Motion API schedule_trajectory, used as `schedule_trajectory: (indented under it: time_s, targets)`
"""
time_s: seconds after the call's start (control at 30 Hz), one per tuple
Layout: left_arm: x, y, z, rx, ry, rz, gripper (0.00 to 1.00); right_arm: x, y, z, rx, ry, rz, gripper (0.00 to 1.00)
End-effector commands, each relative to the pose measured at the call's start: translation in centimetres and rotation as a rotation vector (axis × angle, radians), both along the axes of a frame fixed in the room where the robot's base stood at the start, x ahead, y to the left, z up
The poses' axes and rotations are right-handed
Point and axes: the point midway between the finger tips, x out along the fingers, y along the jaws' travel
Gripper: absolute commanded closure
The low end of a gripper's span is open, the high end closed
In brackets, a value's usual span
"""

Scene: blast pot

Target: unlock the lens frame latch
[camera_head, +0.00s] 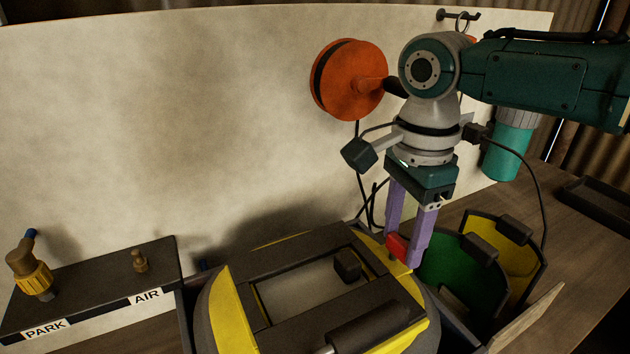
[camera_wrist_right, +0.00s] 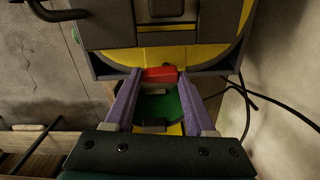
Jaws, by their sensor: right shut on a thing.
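The red latch (camera_head: 397,247) sits at the right edge of the yellow and black hood, next to the dark lens frame (camera_head: 300,245) with its pale window. My right gripper (camera_head: 404,256) reaches down from above, and its two purple fingers are shut on the red latch. In the right wrist view the latch (camera_wrist_right: 160,74) lies between the fingertips, against the yellow rim of the hood (camera_wrist_right: 205,56). The frames do not show clearly whether the latch is turned. My left gripper is not in view.
Green (camera_head: 455,270) and yellow (camera_head: 508,255) panels stand upright just right of the hood. A shelf marked PARK and AIR (camera_head: 100,285) is at left. An orange reel (camera_head: 348,80) and a teal cylinder (camera_head: 508,148) are behind. Black cables hang near my right arm.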

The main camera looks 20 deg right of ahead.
Motion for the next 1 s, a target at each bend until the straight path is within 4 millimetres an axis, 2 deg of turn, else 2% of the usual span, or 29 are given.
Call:
schedule_trajectory:
  time_s: [0.17, 0.37, 0.6, 1.0]
  targets:
    - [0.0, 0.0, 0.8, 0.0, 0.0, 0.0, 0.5, -0.1, 0.1, 0.3, 0.003, 0.004, 0.028, 1.0]
    - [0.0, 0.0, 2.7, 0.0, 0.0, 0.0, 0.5, -0.1, 0.1, 0.5, 0.006, 0.006, 0.12, 1.0]
    - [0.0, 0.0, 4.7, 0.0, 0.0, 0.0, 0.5, 0.0, 0.0, 0.4, 0.005, 0.005, 0.321, 1.0]
    - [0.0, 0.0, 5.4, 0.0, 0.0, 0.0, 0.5, 0.3, -0.3, 0.1, 0.006, 0.003, 0.703, 1.0]
